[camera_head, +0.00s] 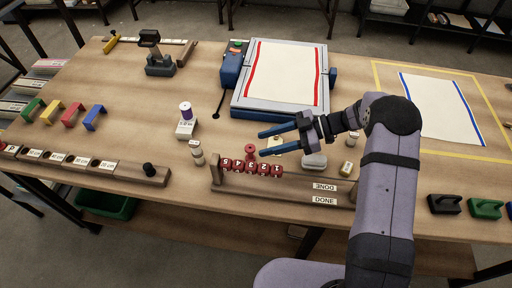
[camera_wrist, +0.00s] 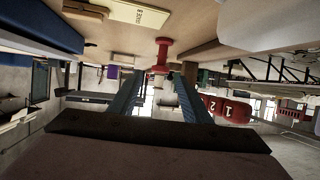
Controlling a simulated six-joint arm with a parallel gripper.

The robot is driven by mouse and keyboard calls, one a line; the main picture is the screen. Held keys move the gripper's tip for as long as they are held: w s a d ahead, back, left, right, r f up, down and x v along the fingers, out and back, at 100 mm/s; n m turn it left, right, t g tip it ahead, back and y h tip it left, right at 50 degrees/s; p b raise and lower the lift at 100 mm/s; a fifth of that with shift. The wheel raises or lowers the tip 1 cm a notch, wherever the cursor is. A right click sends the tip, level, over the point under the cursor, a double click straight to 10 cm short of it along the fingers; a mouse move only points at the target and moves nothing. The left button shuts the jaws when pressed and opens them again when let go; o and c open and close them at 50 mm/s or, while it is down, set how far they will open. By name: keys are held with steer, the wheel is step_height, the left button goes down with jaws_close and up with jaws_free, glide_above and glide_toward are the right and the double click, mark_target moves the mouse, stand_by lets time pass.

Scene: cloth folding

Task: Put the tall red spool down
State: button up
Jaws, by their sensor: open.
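My gripper (camera_head: 262,143) has blue fingers. They are open and empty, with the tips just right of the spool. I cannot tell whether a fingertip touches it. In the wrist view the gripper (camera_wrist: 155,80) shows its two fingers spread, one on each side.
A framed board (camera_head: 285,75) lies behind.

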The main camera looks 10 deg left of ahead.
steer(key=b+v, duration=0.1)
steer(key=v, duration=0.5)
stand_by(0.4)
